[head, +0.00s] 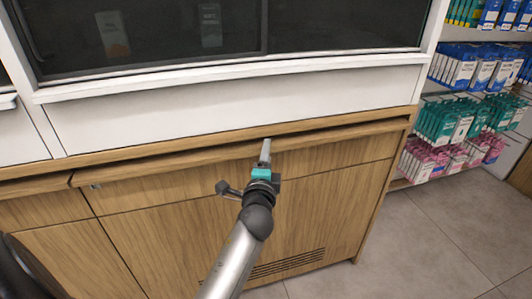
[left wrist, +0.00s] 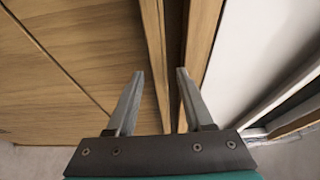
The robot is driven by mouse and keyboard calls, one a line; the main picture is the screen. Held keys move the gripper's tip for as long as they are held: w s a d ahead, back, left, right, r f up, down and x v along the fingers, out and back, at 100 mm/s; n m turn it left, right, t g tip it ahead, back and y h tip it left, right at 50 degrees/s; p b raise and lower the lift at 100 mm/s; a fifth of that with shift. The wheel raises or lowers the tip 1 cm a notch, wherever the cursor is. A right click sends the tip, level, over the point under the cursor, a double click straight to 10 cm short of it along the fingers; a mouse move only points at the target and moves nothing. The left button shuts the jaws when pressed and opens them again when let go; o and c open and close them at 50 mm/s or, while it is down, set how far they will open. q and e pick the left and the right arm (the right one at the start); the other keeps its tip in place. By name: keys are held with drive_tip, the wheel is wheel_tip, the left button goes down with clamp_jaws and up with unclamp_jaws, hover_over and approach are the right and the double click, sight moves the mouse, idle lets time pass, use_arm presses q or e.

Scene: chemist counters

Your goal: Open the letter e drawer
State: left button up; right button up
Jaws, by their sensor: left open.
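The wide wooden drawer (head: 330,160) is under the counter edge in the head view, with a dark gap along its top. No letter can be read on it. Its front and upper lip (left wrist: 153,40) also show in the left wrist view. My left gripper (head: 266,146) is at the drawer's top edge, near the middle of its width. In the left wrist view my left gripper (left wrist: 160,73) is open, with the lip between the lines of its two fingers. The right finger is by the dark gap; contact cannot be told. My right gripper is not in view.
A cabinet door with a vent grille (head: 290,264) is below the drawer. A white panel (head: 240,100) and dark glass (head: 340,25) are above the wooden counter edge (head: 230,138). Shelves of boxes (head: 470,65) stand at the right. The tiled floor (head: 430,235) is clear there.

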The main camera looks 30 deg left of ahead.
use_arm(q)
clamp_jaws()
idle(0.3)
idle(1.1)
